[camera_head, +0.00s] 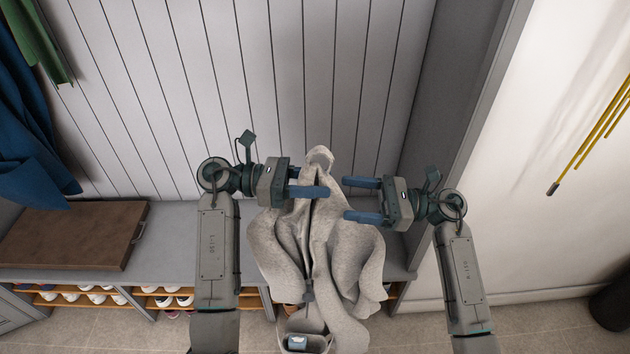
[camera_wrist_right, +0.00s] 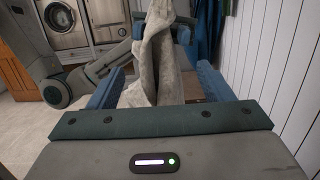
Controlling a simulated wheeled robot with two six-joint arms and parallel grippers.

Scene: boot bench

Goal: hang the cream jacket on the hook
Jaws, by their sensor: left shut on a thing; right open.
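The cream jacket (camera_head: 290,245) hangs in folds in front of the bench, with its narrow top at the panelled wall side. It also shows in the right wrist view (camera_wrist_right: 152,62), beyond and between the finger tips. My left gripper (camera_head: 321,183) is shut on the jacket's upper part from the left. My right gripper (camera_head: 347,199) is open at the jacket's right side, its blue fingers pointing left towards it. I cannot tell whether they touch the cloth. No hook can be made out in either view.
A grey bench (camera_head: 170,223) with shoe cubbies runs below the panelled wall (camera_head: 290,80). A brown case (camera_head: 70,236) lies on its left end. Blue (camera_head: 30,150) and green (camera_head: 35,40) garments hang at left. A grey upright panel (camera_head: 455,110) closes the right side.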

